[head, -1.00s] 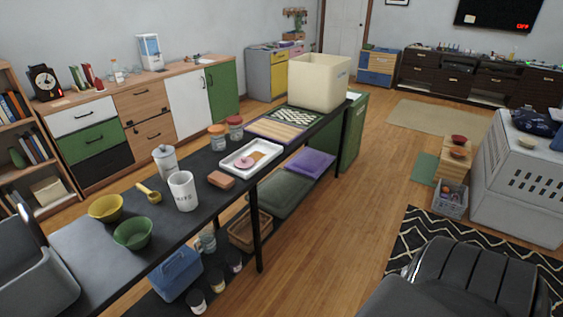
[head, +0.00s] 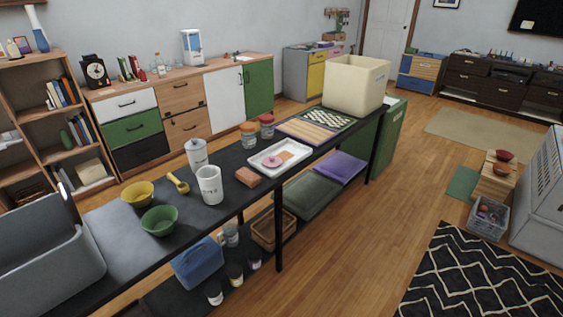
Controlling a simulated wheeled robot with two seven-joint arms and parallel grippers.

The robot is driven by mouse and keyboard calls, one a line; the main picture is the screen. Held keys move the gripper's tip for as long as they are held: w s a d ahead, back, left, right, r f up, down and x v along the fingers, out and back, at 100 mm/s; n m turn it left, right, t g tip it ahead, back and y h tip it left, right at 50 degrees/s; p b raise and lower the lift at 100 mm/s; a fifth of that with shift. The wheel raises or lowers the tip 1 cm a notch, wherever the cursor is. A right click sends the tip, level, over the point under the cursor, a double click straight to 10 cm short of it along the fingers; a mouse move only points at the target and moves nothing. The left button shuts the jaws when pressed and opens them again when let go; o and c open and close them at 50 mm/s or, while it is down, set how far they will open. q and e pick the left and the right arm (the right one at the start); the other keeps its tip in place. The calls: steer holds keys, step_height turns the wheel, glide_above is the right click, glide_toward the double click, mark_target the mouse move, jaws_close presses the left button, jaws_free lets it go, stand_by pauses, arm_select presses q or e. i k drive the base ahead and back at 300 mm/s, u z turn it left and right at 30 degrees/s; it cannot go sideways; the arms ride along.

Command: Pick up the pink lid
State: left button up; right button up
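A small pink round piece, which looks like the pink lid (head: 270,161), lies on the white tray (head: 262,170) beside a flat tan-orange piece (head: 287,157). The tray sits on the long black table (head: 222,218), near its middle. Neither of my grippers shows in the head view, so I cannot see their state or how far they are from the lid.
Two jars (head: 249,139) stand behind the tray. A brown block (head: 247,177), a white cup (head: 210,187), a white canister (head: 197,155), a yellow bowl (head: 137,194) and a green bowl (head: 159,221) are to its left. Bare wood floor (head: 350,238) lies right of the table.

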mark_target(272, 161)
steer(key=z, duration=0.6)
steer(key=k, duration=0.65)
steer(key=z, duration=0.9)
steer(key=i, duration=3.4)
steer(key=u, duration=1.05)
steer(key=i, duration=1)
steer(key=u, duration=1.5)
steer(key=i, duration=0.6)
steer(key=u, duration=0.4)
